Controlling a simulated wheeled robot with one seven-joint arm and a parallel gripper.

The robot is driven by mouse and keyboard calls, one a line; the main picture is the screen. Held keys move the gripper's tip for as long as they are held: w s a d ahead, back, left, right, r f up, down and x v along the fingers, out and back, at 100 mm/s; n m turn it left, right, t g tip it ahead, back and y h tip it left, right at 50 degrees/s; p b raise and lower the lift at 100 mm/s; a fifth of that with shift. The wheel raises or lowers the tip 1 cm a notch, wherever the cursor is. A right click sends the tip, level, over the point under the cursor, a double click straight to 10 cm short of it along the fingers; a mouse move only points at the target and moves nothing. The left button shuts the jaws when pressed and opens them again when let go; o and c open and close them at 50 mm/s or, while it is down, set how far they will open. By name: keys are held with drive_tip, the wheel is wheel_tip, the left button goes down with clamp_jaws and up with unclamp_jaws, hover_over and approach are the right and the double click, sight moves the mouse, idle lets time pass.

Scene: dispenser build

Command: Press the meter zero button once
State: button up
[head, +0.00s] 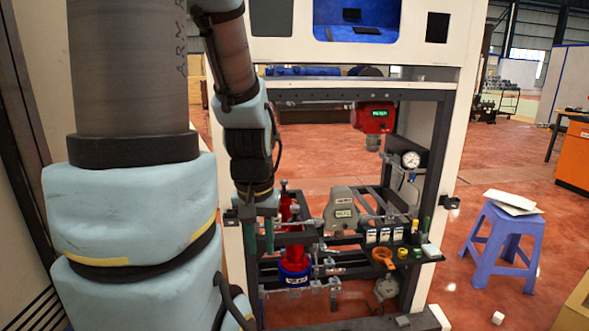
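A red meter (374,117) with a lit green display hangs under the upper beam of the dispenser frame, right of the middle in the head view. A button on it is too small to make out. My gripper (260,242) points down at the left of the frame, well left of and below the meter. Its two greenish fingers appear apart with nothing between them. It is in front of or beside a red cylinder with a blue base (294,268); the exact depth is hard to tell.
A grey housing (341,208) sits mid-frame. A round gauge (411,159) is right of the meter. A shelf of small parts (393,253) juts out below. The frame's right post (440,150) stands near the gauge. A blue stool (507,240) stands on open floor at right.

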clamp_jaws()
idle(0.8)
